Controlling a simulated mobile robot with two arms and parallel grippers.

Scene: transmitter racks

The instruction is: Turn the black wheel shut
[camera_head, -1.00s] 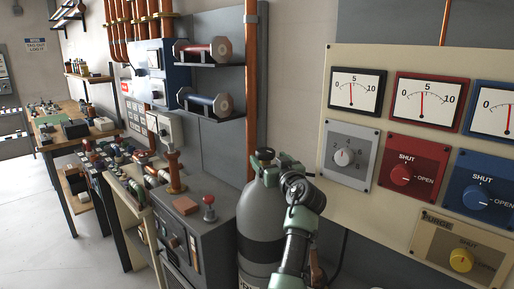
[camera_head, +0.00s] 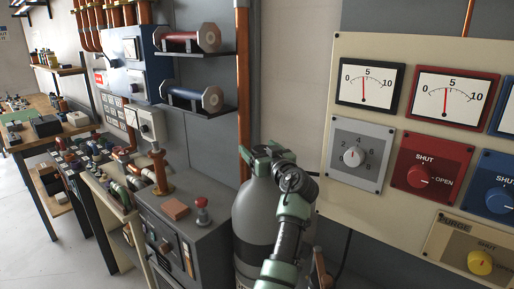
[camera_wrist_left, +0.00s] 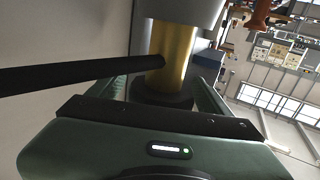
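The grey gas cylinder (camera_head: 258,212) stands upright below the left edge of the cream gauge panel. My left gripper (camera_head: 262,155) is at the top of the cylinder, its arm rising from the bottom of the head view. In the left wrist view, the black wheel (camera_wrist_left: 160,98) sits between my two fingers, at the end of a brass stem (camera_wrist_left: 172,50). The fingers lie along both sides of the wheel and seem to touch it. A black rod (camera_wrist_left: 70,73) meets the stem from the left. In the head view my gripper mostly hides the wheel. My right gripper is out of view.
The gauge panel (camera_head: 340,205) with dials and knobs is close on the right. A grey console (camera_head: 205,245) with a red-topped lever (camera_head: 202,202) stands left of the cylinder. A copper pipe (camera_head: 243,90) rises behind it. Open floor shows at far left.

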